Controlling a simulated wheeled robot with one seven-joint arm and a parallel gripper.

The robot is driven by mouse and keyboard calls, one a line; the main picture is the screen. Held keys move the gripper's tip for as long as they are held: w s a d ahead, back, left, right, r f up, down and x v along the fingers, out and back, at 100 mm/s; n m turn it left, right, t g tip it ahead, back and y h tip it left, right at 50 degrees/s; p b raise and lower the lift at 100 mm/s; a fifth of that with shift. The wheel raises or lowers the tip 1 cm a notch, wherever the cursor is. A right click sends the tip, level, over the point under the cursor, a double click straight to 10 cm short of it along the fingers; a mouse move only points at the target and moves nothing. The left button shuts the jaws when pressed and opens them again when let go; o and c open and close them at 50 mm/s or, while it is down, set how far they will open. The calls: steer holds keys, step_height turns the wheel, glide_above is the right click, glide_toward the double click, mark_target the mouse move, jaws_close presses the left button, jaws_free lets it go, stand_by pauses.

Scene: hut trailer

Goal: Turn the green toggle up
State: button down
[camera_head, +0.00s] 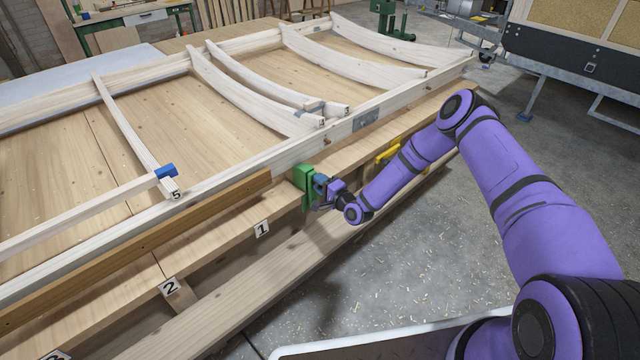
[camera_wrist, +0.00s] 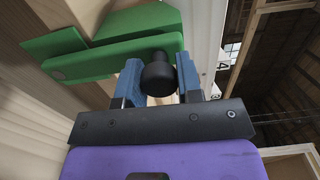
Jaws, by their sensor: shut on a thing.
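The green toggle (camera_head: 302,178) is mounted at the front edge of the wooden bench, below the long white frame beam. In the wrist view its green bar (camera_wrist: 100,62) lies beside a second green piece (camera_wrist: 140,22), and a black round knob (camera_wrist: 158,75) sticks out from the bar's end. My gripper (camera_head: 318,186) reaches the toggle from the right. Its blue fingers (camera_wrist: 160,80) are shut on the black knob, one on each side. The far side of the toggle is hidden behind the fingers and knob.
A yellow toggle or clamp (camera_head: 387,153) sits further right along the bench edge, close to my arm. Number cards, such as card 1 (camera_head: 262,229), line the bench's front. Curved white ribs (camera_head: 240,90) lie in the frame. The floor (camera_head: 400,270) in front is open, with shavings.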

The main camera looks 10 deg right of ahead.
steer(key=c, duration=0.8)
jaws_free()
steer(key=shift+w+d, duration=0.1)
steer(key=v, duration=1.1)
steer(key=shift+w, duration=0.1)
